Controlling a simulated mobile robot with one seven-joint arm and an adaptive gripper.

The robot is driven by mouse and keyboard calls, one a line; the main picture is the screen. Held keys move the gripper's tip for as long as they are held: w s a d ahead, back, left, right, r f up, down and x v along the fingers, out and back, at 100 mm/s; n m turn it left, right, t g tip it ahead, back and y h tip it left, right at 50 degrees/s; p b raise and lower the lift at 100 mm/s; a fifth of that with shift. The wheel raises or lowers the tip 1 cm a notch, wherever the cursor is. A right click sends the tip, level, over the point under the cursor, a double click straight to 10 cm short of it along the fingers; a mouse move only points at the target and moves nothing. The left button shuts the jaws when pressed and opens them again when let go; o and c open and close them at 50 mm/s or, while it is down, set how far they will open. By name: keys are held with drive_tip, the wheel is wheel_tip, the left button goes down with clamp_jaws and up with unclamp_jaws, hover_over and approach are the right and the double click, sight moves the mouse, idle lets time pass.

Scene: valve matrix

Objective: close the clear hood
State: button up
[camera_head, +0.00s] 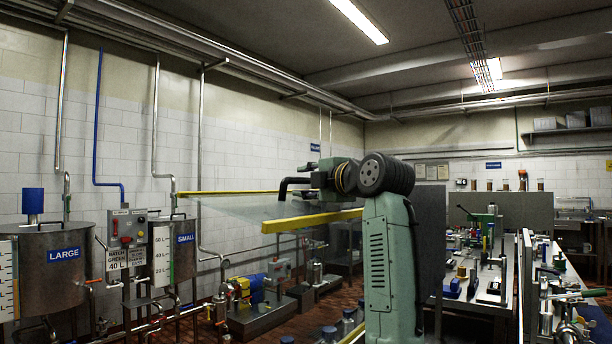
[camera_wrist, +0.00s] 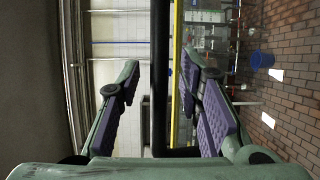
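The clear hood (camera_head: 235,210) is a see-through panel with yellow edge bars (camera_head: 312,220), standing raised and roughly level at the middle of the head view. Its yellow edge (camera_wrist: 176,75) runs upright in the wrist view. A black bar (camera_wrist: 160,110), which looks like the hood's handle, lies beside that edge; a black bent piece (camera_head: 290,182) shows beside my gripper in the head view. My gripper (camera_wrist: 160,65) is open, with its purple-padded fingers on either side of the black bar and gaps visible on both sides. In the head view my gripper (camera_head: 318,174) is partly hidden by my wrist.
Steel tanks labelled LARGE (camera_head: 64,270) and SMALL (camera_head: 185,262) stand at the left with pipes and a control box (camera_head: 128,228). A cluttered workbench (camera_head: 475,285) is at the right. A blue bucket (camera_wrist: 262,60) and brick floor show in the wrist view.

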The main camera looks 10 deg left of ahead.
drive_tip(key=shift+w+a, duration=0.15)
clamp_jaws()
idle(0.4)
idle(0.5)
